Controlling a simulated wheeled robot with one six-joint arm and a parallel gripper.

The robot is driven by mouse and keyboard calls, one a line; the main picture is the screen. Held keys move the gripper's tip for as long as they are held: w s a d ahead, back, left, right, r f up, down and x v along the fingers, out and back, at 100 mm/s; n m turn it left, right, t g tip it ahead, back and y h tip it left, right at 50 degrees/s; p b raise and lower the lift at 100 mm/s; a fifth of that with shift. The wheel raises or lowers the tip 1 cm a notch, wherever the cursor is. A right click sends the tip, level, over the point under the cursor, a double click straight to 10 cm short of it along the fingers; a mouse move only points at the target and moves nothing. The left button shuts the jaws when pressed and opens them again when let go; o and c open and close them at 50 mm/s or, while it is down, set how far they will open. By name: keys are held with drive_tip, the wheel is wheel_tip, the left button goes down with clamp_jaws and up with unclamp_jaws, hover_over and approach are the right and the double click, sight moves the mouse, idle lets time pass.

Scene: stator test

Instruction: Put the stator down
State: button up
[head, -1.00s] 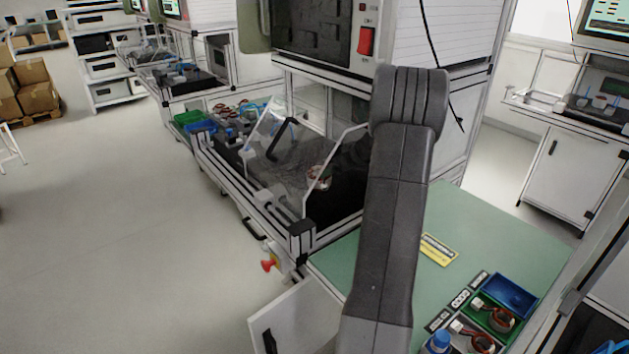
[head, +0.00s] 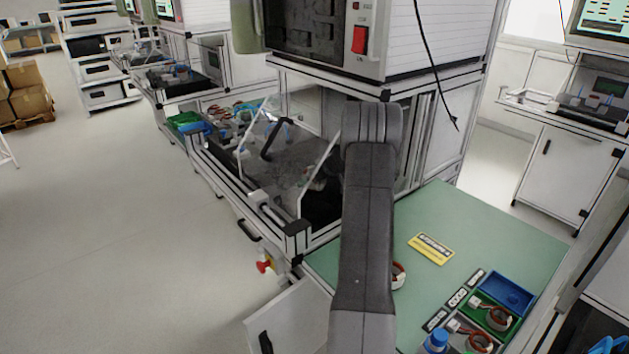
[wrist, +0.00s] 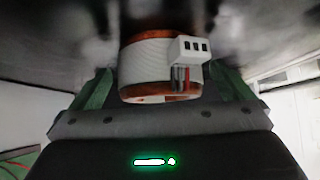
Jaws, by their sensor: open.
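In the wrist view a stator (wrist: 150,70), a pale ribbed ring with copper-coloured edges and a white connector block, sits between the two green fingers of my gripper (wrist: 167,78). The fingers are open, with a visible gap on each side of the stator. A dark grey surface lies beyond it. In the head view my arm hides the gripper. A small reddish, pale part shows beside the clear panel of the test station (head: 263,205), mostly covered; I cannot tell whether it is this stator.
A ring-shaped part (head: 399,275) on the green tabletop (head: 465,225) is partly hidden by my arm. A clear panel (head: 318,180) stands at the station's front.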

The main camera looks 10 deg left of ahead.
drive_tip(key=shift+w+a+f, duration=0.25)
drive_tip(key=shift+a+f, duration=0.05)
drive_tip(key=shift+f, duration=0.1)
drive_tip(key=c, duration=1.7)
drive_tip(key=shift+r, duration=0.15)
drive_tip(key=shift+c, duration=0.9)
drive_tip(key=shift+w+r, duration=0.1)
